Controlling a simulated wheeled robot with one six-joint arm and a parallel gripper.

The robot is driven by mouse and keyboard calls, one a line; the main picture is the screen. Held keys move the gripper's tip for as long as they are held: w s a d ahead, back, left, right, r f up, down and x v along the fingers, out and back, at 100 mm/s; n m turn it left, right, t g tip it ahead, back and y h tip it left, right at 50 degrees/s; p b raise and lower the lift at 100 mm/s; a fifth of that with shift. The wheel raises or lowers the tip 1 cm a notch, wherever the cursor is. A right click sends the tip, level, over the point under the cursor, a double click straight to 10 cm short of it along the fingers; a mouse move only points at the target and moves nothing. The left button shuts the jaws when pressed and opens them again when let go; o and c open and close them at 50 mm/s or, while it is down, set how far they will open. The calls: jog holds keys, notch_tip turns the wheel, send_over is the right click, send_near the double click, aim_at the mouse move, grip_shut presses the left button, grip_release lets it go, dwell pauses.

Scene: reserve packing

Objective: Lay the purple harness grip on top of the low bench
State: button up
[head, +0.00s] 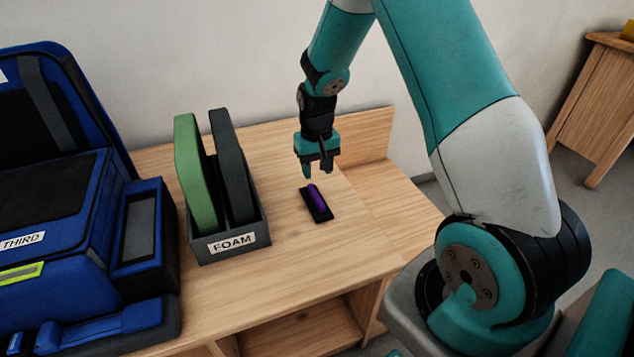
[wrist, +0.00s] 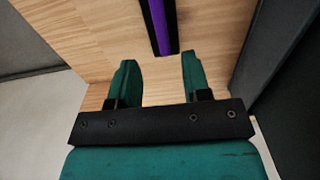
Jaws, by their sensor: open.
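The purple harness grip (head: 315,197) lies in or on a narrow black holder (head: 322,215) on a wooden bench top (head: 280,275). In the wrist view the purple grip (wrist: 160,25) shows as a strip at the top edge, framed in black, beyond my fingertips. My gripper (head: 320,172) hangs above the grip, pointing down, open and empty. The two green fingers (wrist: 160,75) stand apart with bare wood between them. I cannot tell whether this wooden furniture is the low bench or whether that is another piece.
A grey FOAM box (head: 230,244) with green and dark slabs stands left of the grip. A blue bag (head: 50,215) marked THIRD fills the far left. Bare wood lies right of the grip. Another wooden piece (head: 597,110) stands at the far right.

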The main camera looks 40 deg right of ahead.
jog(key=s+a+r+n+y, duration=0.1)
jog(key=s+a+r+n, duration=0.2)
jog(key=s+a+r, duration=0.35)
jog(key=s+a+r+n+y, duration=0.1)
jog(key=s+a+r+n, duration=0.15)
jog(key=a+r, duration=0.75)
jog(key=s+a+r+n+y, duration=0.1)
jog(key=s+a+r+n, duration=0.1)
jog(key=s, duration=0.6)
jog(key=s+a+r+n+y, duration=0.1)
jog(key=s+a+r+n, duration=0.1)
jog(key=s+a, duration=0.3)
jog(key=s+r, duration=0.1)
jog(key=s, duration=0.2)
jog(key=shift+r+n, duration=0.2)
jog(key=shift+n, duration=0.15)
jog(key=shift+r, duration=0.15)
notch_tip(320, 180, up, 12)
jog(key=p, duration=1.2)
